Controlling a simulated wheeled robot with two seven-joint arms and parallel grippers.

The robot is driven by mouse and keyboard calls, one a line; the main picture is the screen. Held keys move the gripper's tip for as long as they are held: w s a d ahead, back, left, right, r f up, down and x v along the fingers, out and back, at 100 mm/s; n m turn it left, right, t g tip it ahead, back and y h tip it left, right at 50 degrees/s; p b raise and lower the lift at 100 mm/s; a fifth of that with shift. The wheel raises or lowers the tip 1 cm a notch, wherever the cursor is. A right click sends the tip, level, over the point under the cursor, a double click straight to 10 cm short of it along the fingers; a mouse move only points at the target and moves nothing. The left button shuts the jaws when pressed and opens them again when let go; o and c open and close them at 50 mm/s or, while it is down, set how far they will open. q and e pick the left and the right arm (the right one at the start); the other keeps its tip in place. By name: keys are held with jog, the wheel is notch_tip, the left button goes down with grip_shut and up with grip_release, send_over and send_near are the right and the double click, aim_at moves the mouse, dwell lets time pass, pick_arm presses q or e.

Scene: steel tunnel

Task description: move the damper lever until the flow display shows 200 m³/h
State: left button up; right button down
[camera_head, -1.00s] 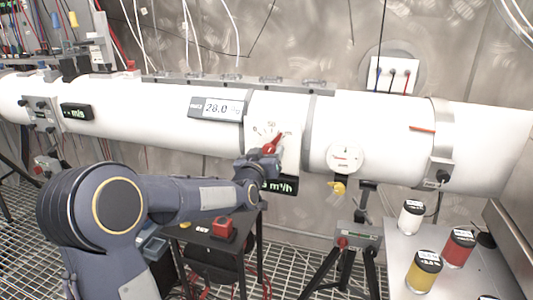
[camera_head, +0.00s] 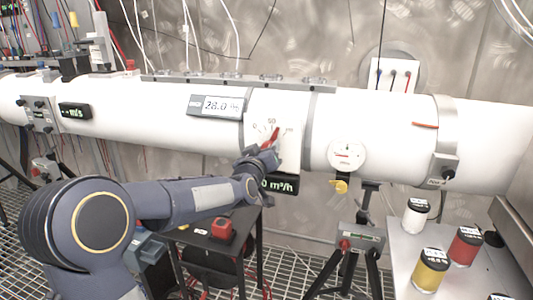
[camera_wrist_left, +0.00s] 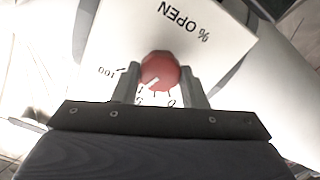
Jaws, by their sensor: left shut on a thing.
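The red damper lever (camera_head: 274,136) is on a white scale plate on the front of the white duct, its tip up beside the scale marks. My left gripper (camera_head: 264,153) is at the lever, shut on it. In the left wrist view the lever's round red end (camera_wrist_left: 160,70) sits between the two fingers, over a plate marked "% OPEN" and 100. The black flow display (camera_head: 284,186) is just below; my gripper and wrist cover its left part, and only a last 0 and "m³/h" show. My right gripper is out of view.
A display reading 28.0 (camera_head: 216,105) is left of the lever, a round dial gauge (camera_head: 346,154) right of it. A small black table (camera_head: 210,240) with a red-topped box stands below my arm. Labelled jars stand on a grey bench (camera_head: 395,250) at the right.

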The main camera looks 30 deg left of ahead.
pick_arm(q)
jog(key=o, duration=1)
jog(key=shift+c, duration=0.2)
jog(key=shift+s, duration=0.1)
jog(key=v, duration=0.7)
jog(key=shift+s, duration=0.35)
jog(key=shift+d, duration=0.1)
jog(key=s+d+f+m+g+h, duration=0.2)
jog(key=s+d+f+g+h, duration=0.25)
jog(key=s, duration=0.55)
jog(key=s+d+f+m+g+h, duration=0.1)
jog(key=s+d+f+m+g, duration=0.15)
jog(key=s+d+f, duration=0.55)
jog(key=s+d+f+m+g+h, duration=0.25)
jog(key=s+f+g, duration=0.2)
jog(key=s, duration=0.65)
notch_tip(320, 180, up, 18)
jog(key=p, duration=1.7)
jog(key=shift+n+p, duration=0.3)
jog(key=shift+p, duration=0.1)
